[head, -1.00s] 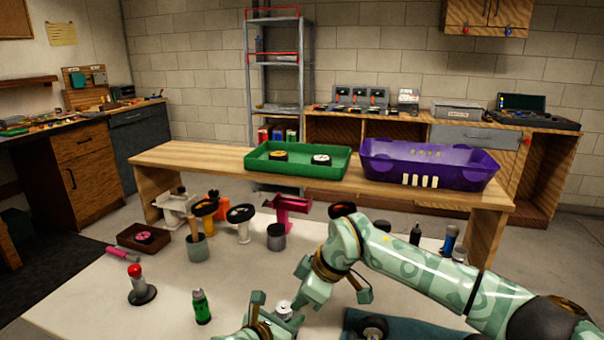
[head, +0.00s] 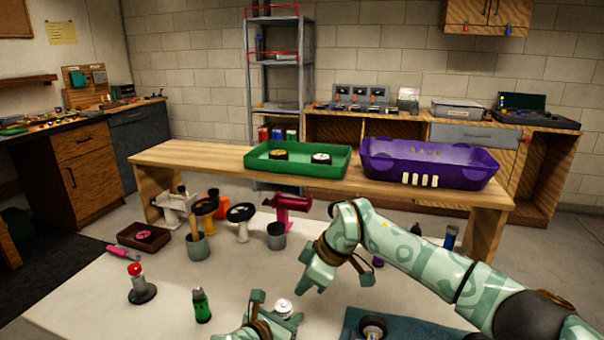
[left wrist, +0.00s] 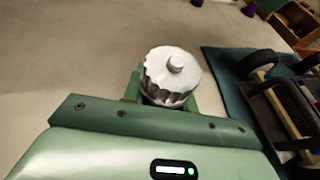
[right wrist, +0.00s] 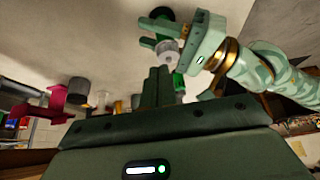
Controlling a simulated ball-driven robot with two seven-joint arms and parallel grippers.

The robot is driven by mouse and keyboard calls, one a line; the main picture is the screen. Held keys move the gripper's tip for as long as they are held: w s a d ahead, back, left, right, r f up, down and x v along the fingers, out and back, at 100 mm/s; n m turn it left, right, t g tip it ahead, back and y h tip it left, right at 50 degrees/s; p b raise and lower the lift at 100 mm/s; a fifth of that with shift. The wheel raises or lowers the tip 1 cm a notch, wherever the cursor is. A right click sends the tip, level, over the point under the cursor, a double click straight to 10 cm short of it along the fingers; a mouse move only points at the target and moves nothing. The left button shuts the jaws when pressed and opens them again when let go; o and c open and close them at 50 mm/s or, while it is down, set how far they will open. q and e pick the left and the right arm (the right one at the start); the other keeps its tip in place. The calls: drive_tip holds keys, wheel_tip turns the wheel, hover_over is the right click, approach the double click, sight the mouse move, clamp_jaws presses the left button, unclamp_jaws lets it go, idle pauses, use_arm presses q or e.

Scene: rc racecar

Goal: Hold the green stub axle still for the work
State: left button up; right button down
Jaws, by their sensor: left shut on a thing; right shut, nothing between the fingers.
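My left gripper (head: 272,322) is low in the head view, shut on a silver-white ribbed round part (head: 284,307) with a short pin on top. In the left wrist view this part (left wrist: 172,75) stands upright between the fingers.
A teal mat (head: 410,328) with a black-wheeled car (left wrist: 285,100) lies to the right. A green bottle (head: 201,306) and red-knobbed stand (head: 138,285) are left. Green tray (head: 297,167) and purple bin (head: 425,178) are on the bench behind.

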drive_tip(key=shift+f, duration=2.45)
drive_tip(key=shift+a, duration=0.45)
use_arm(q)
drive_tip(key=shift+d, duration=0.1)
use_arm(e)
drive_tip(key=shift+s, duration=0.3)
use_arm(q)
drive_tip(key=shift+s, duration=0.1)
use_arm(e)
drive_tip(key=shift+s+a, duration=0.15)
drive_tip(key=shift+s, duration=0.25)
approach(289, 318)
drive_tip(key=shift+w+a, duration=0.65)
drive_tip(key=shift+a, duration=0.05)
drive_tip(key=shift+r, duration=0.5)
